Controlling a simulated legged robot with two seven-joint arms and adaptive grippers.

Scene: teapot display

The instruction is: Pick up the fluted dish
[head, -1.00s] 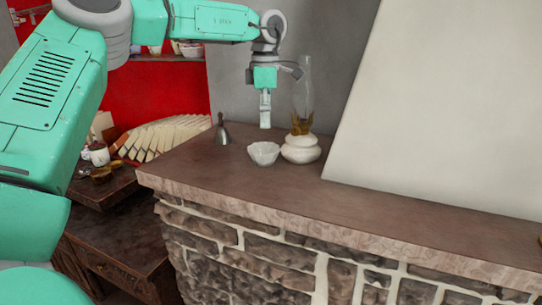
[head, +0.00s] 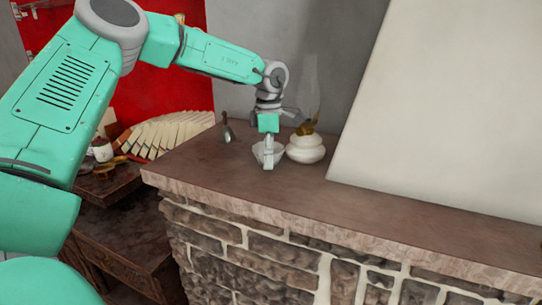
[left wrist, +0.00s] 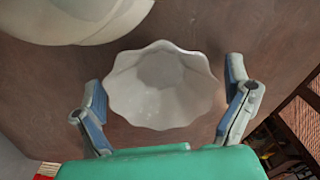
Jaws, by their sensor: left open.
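The fluted dish (head: 258,153) is a small white bowl with a wavy rim, standing upright on the stone-edged mantel (head: 360,205). My left gripper (head: 268,165) is lowered over it and partly hides it in the head view. In the left wrist view the dish (left wrist: 163,85) lies between the two spread fingers of the left gripper (left wrist: 165,112), with a gap on each side. The gripper is open and holds nothing. My right gripper is not in view.
A white oil lamp (head: 305,148) with a glass chimney stands close to the right of the dish; its base (left wrist: 75,15) shows in the left wrist view. A small bell (head: 228,130) stands behind to the left. The mantel is clear to the right.

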